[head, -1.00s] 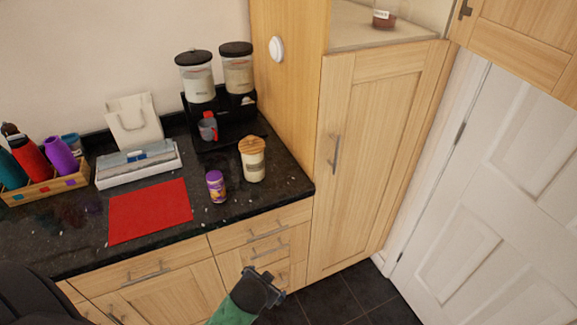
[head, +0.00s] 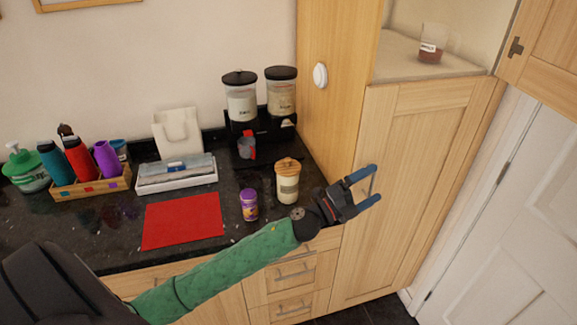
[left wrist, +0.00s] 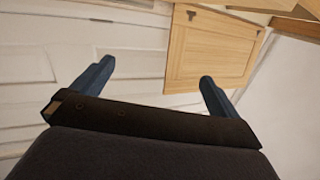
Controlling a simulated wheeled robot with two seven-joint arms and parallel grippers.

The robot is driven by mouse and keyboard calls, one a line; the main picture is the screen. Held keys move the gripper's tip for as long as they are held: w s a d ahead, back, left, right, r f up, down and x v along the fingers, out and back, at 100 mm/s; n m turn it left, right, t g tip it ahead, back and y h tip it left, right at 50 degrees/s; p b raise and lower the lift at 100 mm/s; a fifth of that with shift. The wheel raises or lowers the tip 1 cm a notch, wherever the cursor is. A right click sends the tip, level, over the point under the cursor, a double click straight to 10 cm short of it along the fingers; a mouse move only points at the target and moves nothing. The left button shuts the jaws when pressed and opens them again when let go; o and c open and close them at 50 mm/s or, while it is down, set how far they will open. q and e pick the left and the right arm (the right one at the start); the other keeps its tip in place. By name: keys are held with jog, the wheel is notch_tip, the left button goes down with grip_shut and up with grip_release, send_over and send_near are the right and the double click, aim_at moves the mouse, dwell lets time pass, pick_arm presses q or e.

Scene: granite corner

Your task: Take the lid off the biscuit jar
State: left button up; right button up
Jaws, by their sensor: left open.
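The biscuit jar (head: 288,189) is a pale jar with a label, standing upright on the dark counter near its right end. Its wooden lid (head: 287,166) is on top. My left gripper (head: 369,185) is open and empty, to the right of the jar and apart from it, in front of the tall wooden cupboard. Its fingers point to the right, away from the jar. In the left wrist view the open fingers (left wrist: 155,80) show with nothing between them; the jar is not in that view. My right gripper is not in view.
A purple-lidded jar (head: 249,205) stands just left of the biscuit jar. Behind are a black stand (head: 262,126) with two canisters and a cup. A red mat (head: 183,220) lies further left. The tall cupboard (head: 420,190) bounds the right side.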

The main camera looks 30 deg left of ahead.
pick_arm(q)
notch_tip(320, 180, up, 2)
jog(key=d+m+g+h, duration=0.2)
jog(key=m+g+h, duration=0.3)
jog(key=m, duration=0.4)
jog(key=m+g+y, duration=1.2)
jog(key=y, duration=0.5)
send_over(288, 159)
jog(key=s, duration=0.1)
jog(key=shift+a+r, duration=0.3)
jog(key=shift+a, duration=0.15)
jog(key=shift+f+p, duration=0.15)
jog(key=shift+p, duration=0.2)
notch_tip(288, 159, down, 2)
jog(key=shift+w+p, duration=0.1)
jog(key=shift+p, duration=0.4)
jog(key=f+p, duration=0.2)
jog(key=f, duration=0.1)
jog(key=f+p, duration=0.1)
jog(key=shift+w+d+f+p, duration=0.15)
jog(key=shift+w+d+p, duration=0.2)
jog(key=shift+w+p, duration=0.05)
jog(key=shift+f, duration=0.5)
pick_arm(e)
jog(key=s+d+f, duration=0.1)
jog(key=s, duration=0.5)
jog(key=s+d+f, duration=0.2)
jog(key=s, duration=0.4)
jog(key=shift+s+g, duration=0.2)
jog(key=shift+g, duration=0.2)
